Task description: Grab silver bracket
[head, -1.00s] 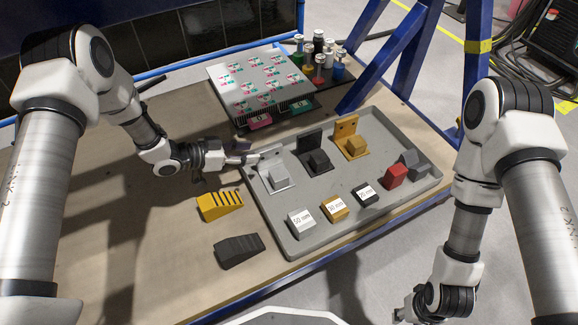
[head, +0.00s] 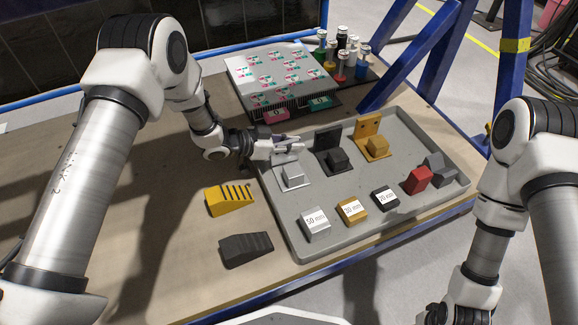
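The silver bracket (head: 293,180) stands in the grey tray (head: 292,243) at its left back corner, with a block on its base plate. My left gripper (head: 294,146) is at the bracket's upright plate, reaching in from the left. The fingers overlap the top of the plate, and I cannot tell whether they are closed on it. My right gripper (head: 436,314) is low at the bottom right, away from the tray, and partly cut off by the frame edge.
A black bracket (head: 330,150) and an orange bracket (head: 371,138) stand right of the silver one. Labelled blocks, including a white 50 mm block (head: 315,224), sit in front. A yellow ramp (head: 230,200) and a black ramp (head: 246,249) lie left of the tray.

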